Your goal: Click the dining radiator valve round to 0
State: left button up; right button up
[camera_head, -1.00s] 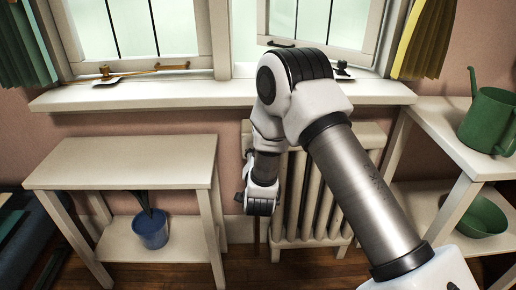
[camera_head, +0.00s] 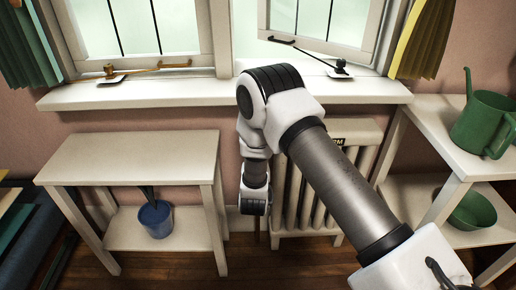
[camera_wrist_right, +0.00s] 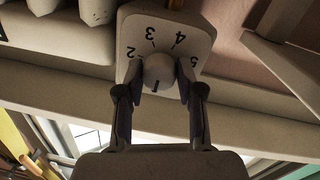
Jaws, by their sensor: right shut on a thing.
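The cream radiator (camera_head: 330,218) stands below the window sill, partly behind my right arm. In the right wrist view its valve shows as a pale plate (camera_wrist_right: 205,35) with the numbers 2, 3, 4 and 5 visible, and a round pale knob (camera_wrist_right: 159,70) in the middle. A small dark mark shows on the knob's lower side, away from 3. My right gripper (camera_wrist_right: 158,90) is shut on the knob, one finger on each side. The fingers and knob hide the plate's lower part; 0 is not visible. In the head view my right wrist hides the valve. My left gripper is not in view.
A cream side table (camera_head: 130,160) with a blue pot (camera_head: 155,220) on its lower shelf stands left of the radiator. A shelf stand on the right holds a green watering can (camera_head: 485,125) and a green bowl (camera_head: 473,210). The window sill (camera_head: 200,92) runs above.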

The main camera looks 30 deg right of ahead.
jog(key=shift+f+n, duration=0.15)
jog(key=shift+n, duration=0.15)
jog(key=o, duration=1.2)
jog(key=shift+c, duration=0.2)
jog(key=v, duration=1.2)
